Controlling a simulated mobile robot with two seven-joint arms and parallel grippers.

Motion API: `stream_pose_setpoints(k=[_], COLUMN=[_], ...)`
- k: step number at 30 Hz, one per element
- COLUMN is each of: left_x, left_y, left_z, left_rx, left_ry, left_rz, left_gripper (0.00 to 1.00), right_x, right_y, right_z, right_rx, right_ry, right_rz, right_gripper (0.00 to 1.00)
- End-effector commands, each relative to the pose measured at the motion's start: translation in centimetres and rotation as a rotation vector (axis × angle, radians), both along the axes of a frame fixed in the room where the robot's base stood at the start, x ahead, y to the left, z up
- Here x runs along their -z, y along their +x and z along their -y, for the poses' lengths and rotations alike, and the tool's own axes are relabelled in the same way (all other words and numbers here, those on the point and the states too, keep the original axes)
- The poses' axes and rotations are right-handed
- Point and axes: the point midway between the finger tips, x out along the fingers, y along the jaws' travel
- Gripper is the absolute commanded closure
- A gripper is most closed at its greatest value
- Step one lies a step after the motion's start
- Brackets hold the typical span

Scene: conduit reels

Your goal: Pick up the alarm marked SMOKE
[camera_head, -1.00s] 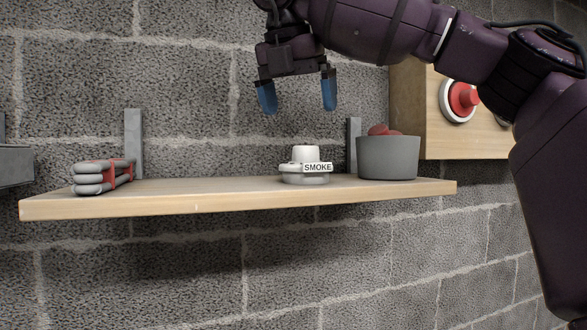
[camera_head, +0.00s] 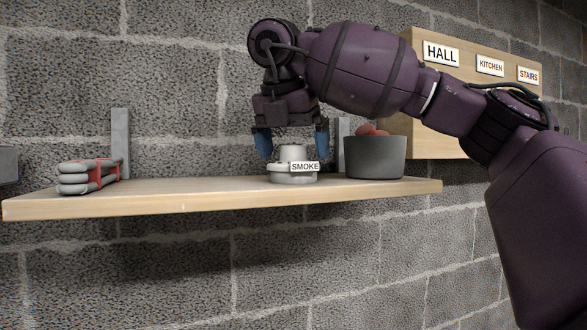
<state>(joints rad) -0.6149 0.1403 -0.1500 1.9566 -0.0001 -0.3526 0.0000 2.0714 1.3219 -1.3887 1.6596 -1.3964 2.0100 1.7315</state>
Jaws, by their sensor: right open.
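The alarm marked SMOKE (camera_head: 293,174) is a small white round unit with a stepped top and a black-on-white label on its front. It sits upright on the wooden shelf (camera_head: 200,201), right of the middle. My right gripper (camera_head: 293,146) points down just above the alarm, its two blue fingertips apart on either side of the alarm's top. The gripper is open and holds nothing. I cannot tell whether a fingertip touches the alarm. My left gripper is not in view.
A grey pot (camera_head: 375,160) with reddish round things stands close to the right of the alarm. A bundle of grey bars with red bands (camera_head: 80,178) lies at the shelf's left. A wooden board (camera_head: 480,95) labelled HALL, KITCHEN and STAIRS is behind my arm. The shelf's middle is clear.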

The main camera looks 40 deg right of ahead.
Motion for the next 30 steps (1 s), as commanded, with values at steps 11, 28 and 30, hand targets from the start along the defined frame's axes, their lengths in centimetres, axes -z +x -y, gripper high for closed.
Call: stream_pose_setpoints(k=[11, 28, 30], left_x=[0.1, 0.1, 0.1], left_y=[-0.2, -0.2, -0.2], left_z=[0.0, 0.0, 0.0], left_rx=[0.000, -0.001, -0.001], left_ry=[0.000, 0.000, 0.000], left_rz=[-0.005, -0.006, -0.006], left_gripper=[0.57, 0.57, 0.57], right_x=[2.6, 2.6, 2.7], right_y=[0.5, 0.5, 0.5], right_z=[0.8, 0.9, 0.8], right_rx=[0.000, 0.000, 0.000], right_ry=[0.000, 0.000, 0.000], right_rz=[0.001, 0.001, 0.001], right_gripper=[0.00, 0.29, 0.29])
